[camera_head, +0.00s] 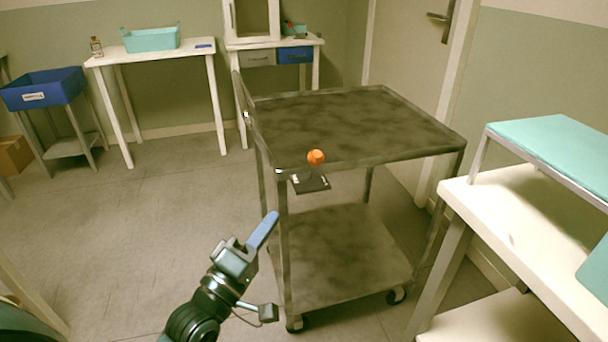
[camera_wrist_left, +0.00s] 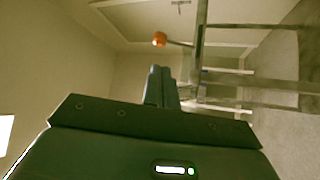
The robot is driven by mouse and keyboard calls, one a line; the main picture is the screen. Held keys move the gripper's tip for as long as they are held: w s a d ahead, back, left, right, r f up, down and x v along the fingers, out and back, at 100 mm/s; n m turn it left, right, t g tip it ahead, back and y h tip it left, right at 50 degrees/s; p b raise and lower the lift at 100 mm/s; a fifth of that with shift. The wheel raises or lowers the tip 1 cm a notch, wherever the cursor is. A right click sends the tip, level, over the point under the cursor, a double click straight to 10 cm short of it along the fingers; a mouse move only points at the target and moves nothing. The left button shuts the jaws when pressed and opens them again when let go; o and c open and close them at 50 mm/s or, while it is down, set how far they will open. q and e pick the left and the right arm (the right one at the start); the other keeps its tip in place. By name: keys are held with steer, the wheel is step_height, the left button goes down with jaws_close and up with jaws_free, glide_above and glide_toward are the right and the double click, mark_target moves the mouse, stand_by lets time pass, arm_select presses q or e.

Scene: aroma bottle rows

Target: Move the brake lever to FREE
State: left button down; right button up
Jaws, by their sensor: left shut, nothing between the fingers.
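The brake lever has an orange knob (camera_head: 316,157) at the near edge of a grey metal cart (camera_head: 350,115). A small dark bracket plate (camera_head: 311,183) with pale marks sits just below the knob; its lettering is too small to read. The knob also shows in the left wrist view (camera_wrist_left: 159,39), on a thin rod beside the cart frame. My left gripper (camera_head: 266,228) is shut and empty, with blue-grey fingers, in front of the cart and below and left of the knob. It also shows in the left wrist view (camera_wrist_left: 160,84), apart from the knob. My right gripper is not in view.
A white table (camera_head: 470,200) with a teal-topped stand (camera_head: 555,145) is close on the right. A white table (camera_head: 150,53) with a teal basket (camera_head: 152,39) and a blue bin (camera_head: 42,90) stand at the back left. The floor (camera_head: 150,210) left of the cart is clear.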

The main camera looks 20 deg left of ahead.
mark_target(312, 163)
arm_select(q)
steer(key=x, duration=1.1)
steer(key=shift+w+d+r, duration=0.15)
steer(key=shift+w+r, duration=0.1)
steer(key=shift+w, duration=0.4)
